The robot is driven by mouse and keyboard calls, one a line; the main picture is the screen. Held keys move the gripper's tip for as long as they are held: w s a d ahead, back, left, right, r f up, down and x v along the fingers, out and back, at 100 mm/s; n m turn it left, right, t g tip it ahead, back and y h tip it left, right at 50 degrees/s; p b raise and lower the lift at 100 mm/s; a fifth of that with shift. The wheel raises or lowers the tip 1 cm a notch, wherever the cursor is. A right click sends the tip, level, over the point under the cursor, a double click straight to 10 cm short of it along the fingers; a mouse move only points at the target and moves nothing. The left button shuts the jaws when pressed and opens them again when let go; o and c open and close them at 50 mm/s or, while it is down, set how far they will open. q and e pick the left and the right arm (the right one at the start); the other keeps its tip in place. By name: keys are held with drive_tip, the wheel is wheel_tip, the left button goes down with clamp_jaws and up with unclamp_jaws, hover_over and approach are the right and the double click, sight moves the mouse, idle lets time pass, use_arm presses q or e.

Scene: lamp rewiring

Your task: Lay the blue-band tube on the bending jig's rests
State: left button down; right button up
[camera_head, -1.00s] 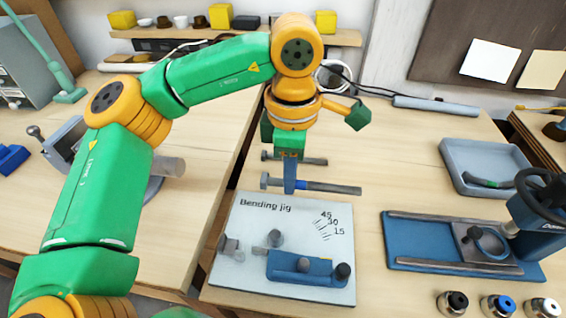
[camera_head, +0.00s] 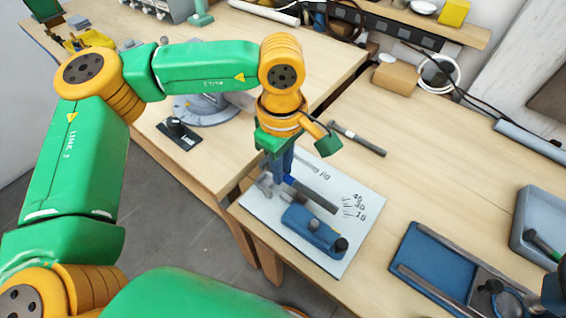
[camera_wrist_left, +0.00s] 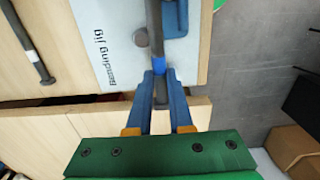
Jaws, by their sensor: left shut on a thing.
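My left gripper (camera_head: 284,172) is shut on the blue-band tube (camera_head: 316,196), a dark grey rod with a blue band. The tube lies above the white board of the bending jig (camera_head: 365,190), beside the jig's blue block (camera_head: 313,232). In the left wrist view the gripper's blue fingers (camera_wrist_left: 162,85) close around the tube just at its blue band (camera_wrist_left: 159,65). The tube (camera_wrist_left: 155,22) runs over the jig board there. A grey jig fitting (camera_head: 265,184) shows at the board's left. I cannot tell whether the tube touches the rests. My right gripper is not in view.
Another dark tube (camera_head: 357,138) lies on the table behind the jig. A blue fixture (camera_head: 430,262) and a grey tray (camera_head: 540,225) stand at the right. A gap separates this table from the left one.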

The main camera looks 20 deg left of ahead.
sight(283, 194)
use_arm(q)
wheel_tip(283, 194, down, 2)
drive_tip(key=shift+d+f+b, duration=0.1)
drive_tip(key=shift+f+b, duration=0.15)
drive_tip(key=shift+b, duration=0.55)
drive_tip(key=shift+f+b, duration=1.7)
drive_tip(key=shift+b, duration=0.1)
drive_tip(key=shift+f+b, duration=0.3)
drive_tip(key=shift+b, duration=0.05)
drive_tip(key=c, duration=0.7)
unclamp_jaws()
drive_tip(key=shift+c, duration=0.2)
drive_tip(key=shift+r, duration=0.1)
wheel_tip(283, 194, up, 7)
drive_tip(key=shift+s+r+b, duration=0.1)
drive_tip(key=shift+b, duration=0.2)
